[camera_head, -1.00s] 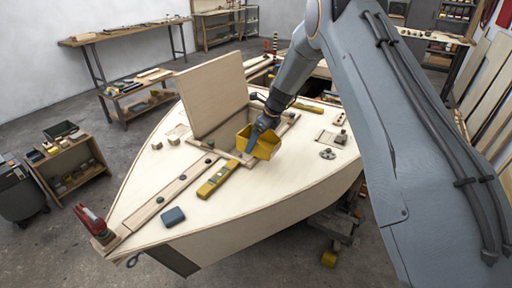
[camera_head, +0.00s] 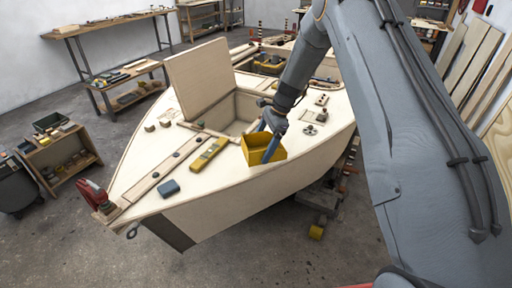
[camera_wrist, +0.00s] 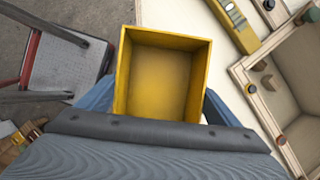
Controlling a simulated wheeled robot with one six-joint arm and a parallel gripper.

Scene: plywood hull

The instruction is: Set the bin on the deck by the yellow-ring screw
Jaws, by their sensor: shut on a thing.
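The bin (camera_head: 254,155) is a yellow open-topped box. My gripper (camera_head: 270,146) is shut on it, with blue fingers along its sides. In the wrist view the bin (camera_wrist: 165,80) is upright and looks empty. It hangs over the near right edge of the pale plywood deck (camera_head: 225,182); the gap beneath it is hard to judge. Several dark screw heads lie along the plank left of the hatch, one of them a screw (camera_head: 160,199).
An open hatch (camera_head: 238,112) with a raised lid (camera_head: 200,75) lies behind the bin. A round metal fitting (camera_head: 309,130) is at right. Bare deck lies in front of the level.

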